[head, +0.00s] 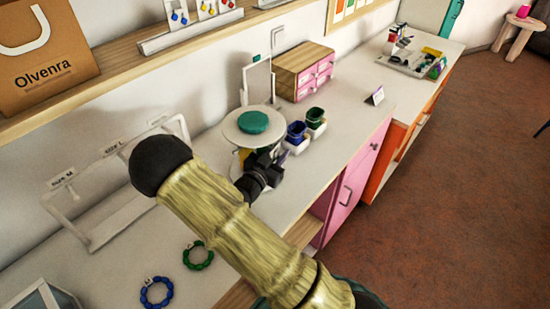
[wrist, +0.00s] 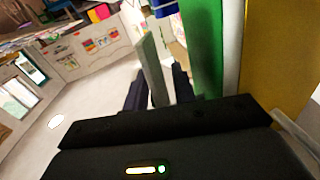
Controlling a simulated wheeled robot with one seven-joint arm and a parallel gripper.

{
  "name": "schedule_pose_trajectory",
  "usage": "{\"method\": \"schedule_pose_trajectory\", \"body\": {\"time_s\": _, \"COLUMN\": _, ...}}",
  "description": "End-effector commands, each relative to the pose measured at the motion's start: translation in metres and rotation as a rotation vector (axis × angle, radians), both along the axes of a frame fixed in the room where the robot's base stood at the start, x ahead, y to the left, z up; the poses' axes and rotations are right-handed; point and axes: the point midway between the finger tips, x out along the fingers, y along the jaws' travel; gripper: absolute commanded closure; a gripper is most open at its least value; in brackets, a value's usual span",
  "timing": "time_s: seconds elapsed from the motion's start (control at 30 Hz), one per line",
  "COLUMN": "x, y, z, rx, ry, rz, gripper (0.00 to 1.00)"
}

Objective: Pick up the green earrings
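I cannot make out green earrings for certain in either view. Earring cards stand on the wall shelf in the head view: one with blue and yellow drops (head: 178,16) and one with red and yellow drops (head: 207,8); a further card beside them is cut by the top edge. My gripper (head: 268,172) is low over the counter, beside the round white stand (head: 234,132), well away from those cards. In the wrist view my gripper (wrist: 160,88) shows two dark fingers apart, with a thin pale panel (wrist: 153,72) visible between them; whether they touch it is unclear.
A teal disc (head: 253,122) lies on the stand. A white rack (head: 110,195) and green (head: 198,255) and blue (head: 156,293) bracelets are left. In the wrist view a green surface (wrist: 205,45) is very near.

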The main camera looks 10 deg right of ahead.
Motion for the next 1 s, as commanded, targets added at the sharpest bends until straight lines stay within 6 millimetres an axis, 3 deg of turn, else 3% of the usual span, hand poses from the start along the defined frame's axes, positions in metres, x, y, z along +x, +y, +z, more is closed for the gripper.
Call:
{"method": "schedule_pose_trajectory", "body": {"time_s": 0.03, "x": 0.0, "y": 0.0, "z": 0.0, "rx": 0.0, "ry": 0.0, "rz": 0.0, "gripper": 0.84}}
{"method": "schedule_pose_trajectory", "body": {"time_s": 0.1, "x": 0.0, "y": 0.0, "z": 0.0, "rx": 0.0, "ry": 0.0, "rz": 0.0, "gripper": 0.98}}
{"method": "schedule_pose_trajectory", "body": {"time_s": 0.13, "x": 0.0, "y": 0.0, "z": 0.0, "rx": 0.0, "ry": 0.0, "rz": 0.0, "gripper": 1.0}}
{"method": "schedule_pose_trajectory", "body": {"time_s": 0.7, "x": 0.0, "y": 0.0, "z": 0.004, "rx": 0.001, "ry": -0.001, "rz": 0.0, "gripper": 1.0}}
{"method": "schedule_pose_trajectory", "body": {"time_s": 1.0, "x": -0.046, "y": -0.033, "z": 0.003, "rx": -0.002, "ry": 0.004, "rz": -0.004, "gripper": 1.0}}
